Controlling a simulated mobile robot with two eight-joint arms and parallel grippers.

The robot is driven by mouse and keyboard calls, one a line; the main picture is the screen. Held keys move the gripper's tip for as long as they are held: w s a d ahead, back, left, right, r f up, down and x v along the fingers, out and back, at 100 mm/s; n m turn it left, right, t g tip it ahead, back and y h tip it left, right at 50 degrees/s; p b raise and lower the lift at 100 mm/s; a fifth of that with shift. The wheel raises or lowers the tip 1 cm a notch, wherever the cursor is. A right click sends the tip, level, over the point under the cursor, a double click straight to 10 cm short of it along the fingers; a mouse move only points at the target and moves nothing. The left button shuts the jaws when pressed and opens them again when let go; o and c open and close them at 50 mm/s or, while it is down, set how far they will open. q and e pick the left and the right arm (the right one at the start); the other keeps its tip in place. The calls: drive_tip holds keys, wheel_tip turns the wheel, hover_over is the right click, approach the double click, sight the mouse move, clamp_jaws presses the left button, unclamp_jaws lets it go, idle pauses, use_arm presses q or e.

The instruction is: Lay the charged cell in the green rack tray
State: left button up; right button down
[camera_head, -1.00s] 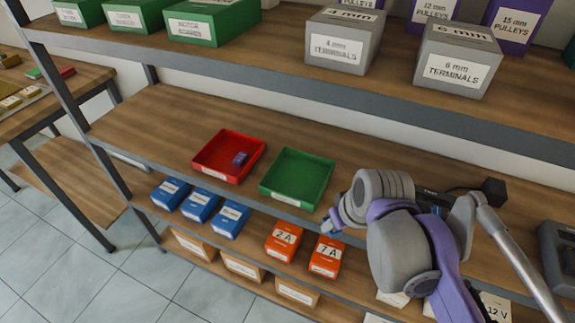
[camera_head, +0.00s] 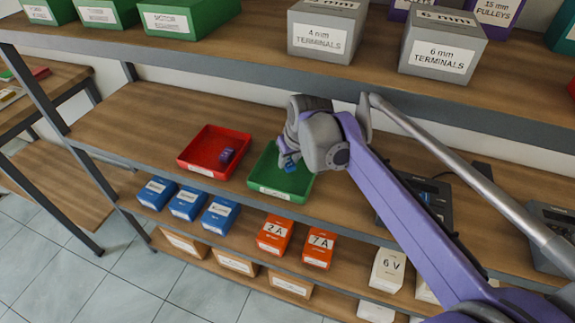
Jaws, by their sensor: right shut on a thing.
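The green rack tray (camera_head: 268,183) sits on the middle shelf, to the right of a red tray (camera_head: 196,153). The red tray holds a small purple cell (camera_head: 227,155). My right gripper (camera_head: 289,164) is over the green tray, shut on a small blue cell (camera_head: 291,168). The cell is at the tray's right part; I cannot tell whether it touches the tray floor. My wrist and arm hide the tray's right and back parts. My left gripper is not in view.
Above is a shelf with grey terminal boxes (camera_head: 318,40) and green boxes (camera_head: 170,19). Below stand blue boxes (camera_head: 187,203) and orange boxes (camera_head: 275,232). A dark device (camera_head: 432,196) stands to the right on the middle shelf, partly behind my arm. Shelf left of the red tray is bare.

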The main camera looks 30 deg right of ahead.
sight(289, 164)
drive_tip(key=shift+w, duration=0.55)
drive_tip(key=shift+s+f, duration=0.1)
drive_tip(key=shift+f, duration=1.65)
drive_tip(key=shift+f, duration=0.2)
drive_tip(key=c, duration=0.6)
unclamp_jaws()
drive_tip(key=shift+r, duration=0.1)
